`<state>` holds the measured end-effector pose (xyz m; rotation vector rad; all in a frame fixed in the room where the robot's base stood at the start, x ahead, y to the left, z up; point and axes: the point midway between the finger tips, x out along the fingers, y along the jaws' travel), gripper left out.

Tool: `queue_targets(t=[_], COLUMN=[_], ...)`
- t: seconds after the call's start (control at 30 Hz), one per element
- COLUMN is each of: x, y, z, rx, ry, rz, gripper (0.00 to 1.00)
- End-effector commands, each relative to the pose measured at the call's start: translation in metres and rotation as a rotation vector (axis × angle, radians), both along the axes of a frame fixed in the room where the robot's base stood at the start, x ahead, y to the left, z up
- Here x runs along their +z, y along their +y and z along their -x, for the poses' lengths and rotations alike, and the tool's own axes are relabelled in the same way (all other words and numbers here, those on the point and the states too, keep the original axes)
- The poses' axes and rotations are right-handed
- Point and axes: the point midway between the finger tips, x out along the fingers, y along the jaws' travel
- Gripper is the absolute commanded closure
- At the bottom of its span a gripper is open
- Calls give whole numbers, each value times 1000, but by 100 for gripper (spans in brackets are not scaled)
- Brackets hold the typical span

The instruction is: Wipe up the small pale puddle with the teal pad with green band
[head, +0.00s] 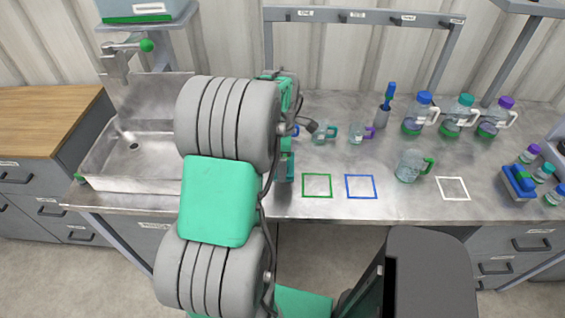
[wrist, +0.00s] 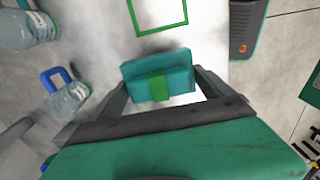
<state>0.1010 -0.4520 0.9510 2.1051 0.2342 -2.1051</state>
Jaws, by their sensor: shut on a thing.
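The teal pad with a green band (wrist: 158,76) is between the two fingers of my gripper (wrist: 160,88) in the wrist view. My gripper is shut on it, above the metal worktop. I cannot make out the small pale puddle in either view; the worktop behind my arm is hidden.
The metal worktop (head: 330,208) bears green (head: 317,197), blue (head: 361,198) and white (head: 467,199) square outlines. A glass jug with a green handle (head: 408,167), small mugs (head: 358,135) and capped bottles (head: 459,118) stand there. A sink (head: 130,150) is at left.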

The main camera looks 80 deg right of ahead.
Motion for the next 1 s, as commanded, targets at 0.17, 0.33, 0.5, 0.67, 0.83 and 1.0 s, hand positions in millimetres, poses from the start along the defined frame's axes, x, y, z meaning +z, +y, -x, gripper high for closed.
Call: queue_targets(t=[0.17,0.33,0.5,0.67,0.83,1.0], x=[13,11,23,41,42,41], y=[0,0,0,0,0,0], z=[0,0,0,0,0,-3], rx=[0,0,0,0,0,6], ry=[0,0,0,0,0,0], rz=[1,1,2,1,0,0], gripper=[75,75,75,75,75,75])
